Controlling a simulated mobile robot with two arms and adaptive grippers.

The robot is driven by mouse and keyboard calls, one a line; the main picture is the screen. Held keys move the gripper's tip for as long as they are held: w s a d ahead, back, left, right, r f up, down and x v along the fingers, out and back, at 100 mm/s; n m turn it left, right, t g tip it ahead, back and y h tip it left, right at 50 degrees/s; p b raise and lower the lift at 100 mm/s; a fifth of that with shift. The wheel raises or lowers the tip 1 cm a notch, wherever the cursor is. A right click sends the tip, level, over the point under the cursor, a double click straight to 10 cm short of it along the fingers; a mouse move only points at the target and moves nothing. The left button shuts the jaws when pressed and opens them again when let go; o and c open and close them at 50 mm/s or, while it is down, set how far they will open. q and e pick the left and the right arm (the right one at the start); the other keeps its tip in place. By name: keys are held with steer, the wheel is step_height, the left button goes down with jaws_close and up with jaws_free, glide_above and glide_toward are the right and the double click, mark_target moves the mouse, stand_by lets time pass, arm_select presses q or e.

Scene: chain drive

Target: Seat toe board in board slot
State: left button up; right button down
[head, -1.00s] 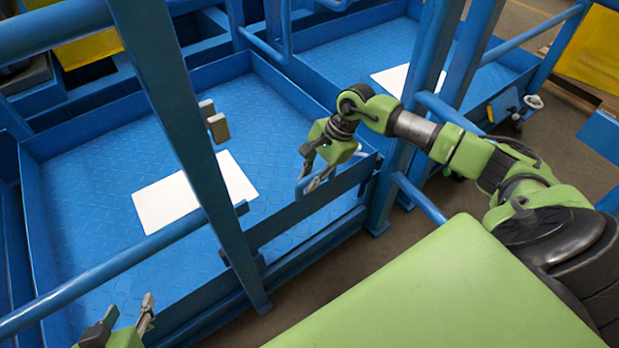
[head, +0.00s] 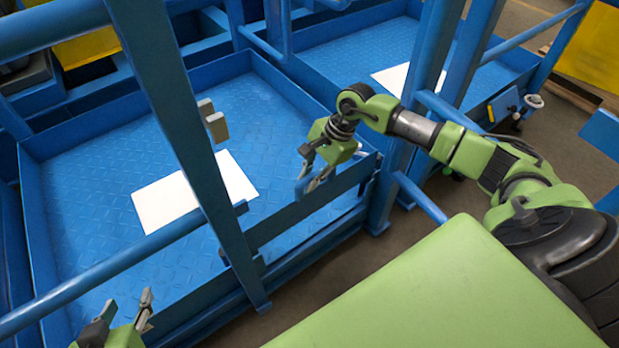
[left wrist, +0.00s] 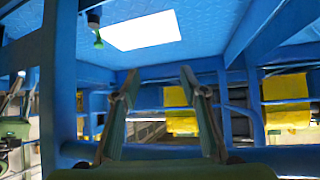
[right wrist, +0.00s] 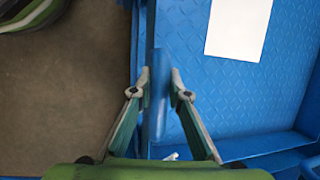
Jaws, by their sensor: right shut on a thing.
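The toe board (head: 283,224) is a long blue plate at the front opening of the near platform, between the front posts. It stands on edge, with platform floor visible in a gap below its right part. My right gripper (head: 312,180) is shut on an upright blue part at the board's top. In the right wrist view, the fingers (right wrist: 159,78) pinch this blue part from both sides. I cannot make out the board slot or whether the board's ends touch it. My left gripper (head: 127,312) is open and empty at lower left; its spread fingers show in the left wrist view (left wrist: 160,85).
A blue post (head: 185,120) and a slanted handrail (head: 120,272) stand between my arms. A white sheet (head: 195,192) lies on the platform floor (head: 90,165). A second platform (head: 345,55) is behind at right. Bare brown floor (right wrist: 65,90) lies outside the front edge.

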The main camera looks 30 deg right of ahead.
mark_target(315, 194)
arm_select(q)
steer(key=shift+w+d+r+t+h+b, duration=0.15)
steer(key=shift+w+d+r+t+b, duration=0.15)
steer(key=shift+w+r+t, duration=0.35)
steer(key=shift+w+d+r+t+h+b, duration=0.15)
steer(key=shift+w+d+r+t, duration=0.25)
steer(key=shift+r, duration=0.3)
arm_select(e)
steer(key=shift+w+f, duration=0.15)
steer(key=shift+f, duration=0.1)
stand_by(1.0)
arm_select(q)
steer(key=shift+w+d+r+t+h+b, duration=0.1)
steer(key=shift+w+r+t, duration=0.2)
steer(key=shift+r, duration=0.25)
steer(key=shift+w+d+r+t+h+b, duration=0.15)
steer(key=shift+w+r+t, duration=0.2)
steer(key=shift+r, duration=0.2)
steer(key=shift+w+d+r+t+h+b, duration=0.1)
steer(key=shift+w+r+t, duration=0.2)
steer(key=shift+r, duration=0.25)
arm_select(e)
steer(key=shift+f, duration=0.45)
arm_select(q)
steer(key=shift+w+d+r+t+b, duration=0.5)
steer(key=shift+w+r+t+b, duration=0.15)
steer(key=shift+t, duration=0.25)
arm_select(e)
steer(key=shift+f, duration=0.7)
stand_by(1.7)
